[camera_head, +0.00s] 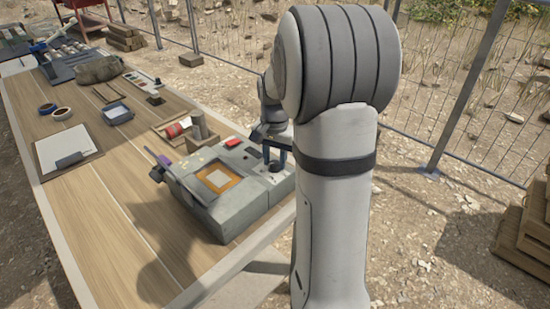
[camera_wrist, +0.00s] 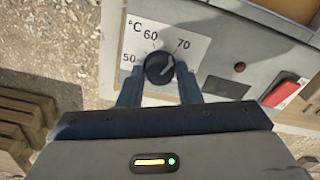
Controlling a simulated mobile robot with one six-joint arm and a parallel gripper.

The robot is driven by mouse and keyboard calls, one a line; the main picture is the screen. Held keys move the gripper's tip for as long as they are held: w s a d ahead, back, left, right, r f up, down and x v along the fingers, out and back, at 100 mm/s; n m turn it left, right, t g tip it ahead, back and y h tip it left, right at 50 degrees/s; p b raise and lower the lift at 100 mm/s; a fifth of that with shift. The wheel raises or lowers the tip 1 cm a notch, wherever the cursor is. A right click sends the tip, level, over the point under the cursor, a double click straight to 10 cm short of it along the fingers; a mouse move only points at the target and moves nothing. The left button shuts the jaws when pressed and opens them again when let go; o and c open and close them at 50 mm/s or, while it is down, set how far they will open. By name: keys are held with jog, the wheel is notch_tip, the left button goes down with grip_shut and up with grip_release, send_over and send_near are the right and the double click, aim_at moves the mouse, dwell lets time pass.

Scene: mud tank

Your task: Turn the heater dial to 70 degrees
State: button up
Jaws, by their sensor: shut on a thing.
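The heater dial (camera_wrist: 157,66) is a round dark knob on a white scale plate (camera_wrist: 196,57) marked °C, 50, 60 and 70. A light pointer line on the knob slants to the upper right, roughly toward the 70; its exact reading is hard to tell. My gripper (camera_wrist: 159,72) is shut on the dial, one blue-grey finger on each side. In the head view my gripper (camera_head: 277,152) is over the right end of the grey heater unit (camera_head: 245,206), and the dial is hard to make out there.
A red-and-white can (camera_head: 178,129) in a wooden holder and a clipboard (camera_head: 66,160) lie farther left on the table. A wire fence (camera_head: 455,90) stands behind.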

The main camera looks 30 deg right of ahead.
aim_at(274, 162)
jog(key=shift+c, duration=1)
jog(key=shift+m, duration=0.5)
jog(key=o, duration=1)
jog(key=shift+c, duration=0.2)
jog(key=shift+r, duration=0.1)
notch_tip(274, 162, up, 8)
jog(key=shift+f+p, duration=0.15)
jog(key=shift+p, duration=0.2)
